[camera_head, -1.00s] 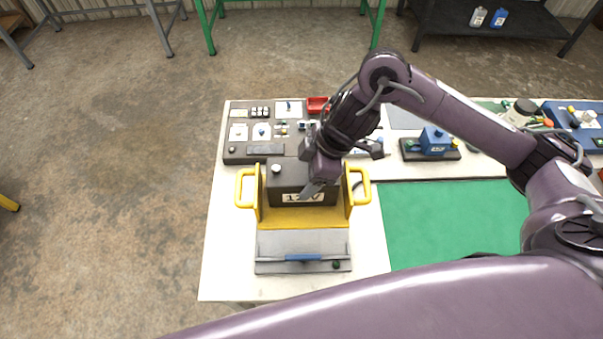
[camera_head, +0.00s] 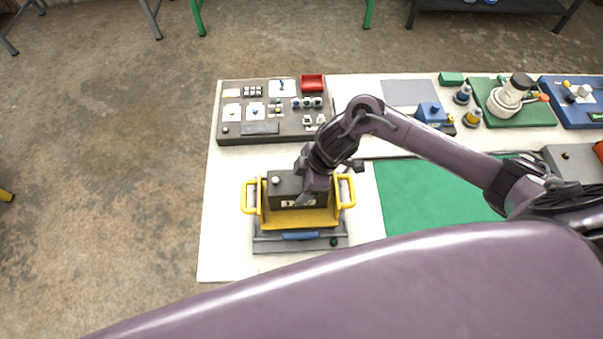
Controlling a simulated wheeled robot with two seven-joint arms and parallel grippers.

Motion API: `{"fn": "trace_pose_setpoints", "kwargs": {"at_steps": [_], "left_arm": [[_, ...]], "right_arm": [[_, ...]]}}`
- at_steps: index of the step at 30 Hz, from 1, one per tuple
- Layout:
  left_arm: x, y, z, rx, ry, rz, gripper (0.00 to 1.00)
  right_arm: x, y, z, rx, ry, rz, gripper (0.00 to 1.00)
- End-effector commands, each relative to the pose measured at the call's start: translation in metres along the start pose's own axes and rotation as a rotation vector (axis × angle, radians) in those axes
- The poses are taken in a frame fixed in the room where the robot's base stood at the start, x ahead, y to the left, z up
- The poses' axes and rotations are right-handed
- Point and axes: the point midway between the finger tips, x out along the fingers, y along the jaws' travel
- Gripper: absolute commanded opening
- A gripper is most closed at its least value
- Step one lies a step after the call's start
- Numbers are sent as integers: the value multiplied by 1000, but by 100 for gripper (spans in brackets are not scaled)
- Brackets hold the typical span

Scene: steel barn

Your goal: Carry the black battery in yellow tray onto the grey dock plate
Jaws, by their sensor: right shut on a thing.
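The black battery (camera_head: 285,184) sits upright in the yellow tray (camera_head: 285,221), which has a yellow handle on each side. The tray is over the back part of the grey dock plate (camera_head: 265,245); the plate's front strip with a blue bar shows. I cannot tell whether the tray touches the plate. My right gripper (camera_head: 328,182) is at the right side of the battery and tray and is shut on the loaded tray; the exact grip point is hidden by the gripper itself. My left gripper is not in view.
A green mat (camera_head: 430,200) lies to the right. A blue device (camera_head: 431,112) and a green board (camera_head: 540,112) stand at the back right. White table is bare left of the plate.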

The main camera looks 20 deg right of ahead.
Motion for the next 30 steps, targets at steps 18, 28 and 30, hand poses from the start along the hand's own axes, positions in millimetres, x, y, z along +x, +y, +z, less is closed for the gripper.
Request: {"fn": "trace_pose_setpoints", "kwargs": {"at_steps": [18, 28, 30], "left_arm": [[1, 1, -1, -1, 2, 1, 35], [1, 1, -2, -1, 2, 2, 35], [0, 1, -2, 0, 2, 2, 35]], "right_arm": [[13, 1, 5, 0, 0, 2, 74], [12, 1, 5, 0, 0, 2, 89], [11, 1, 5, 0, 0, 3, 89]]}}
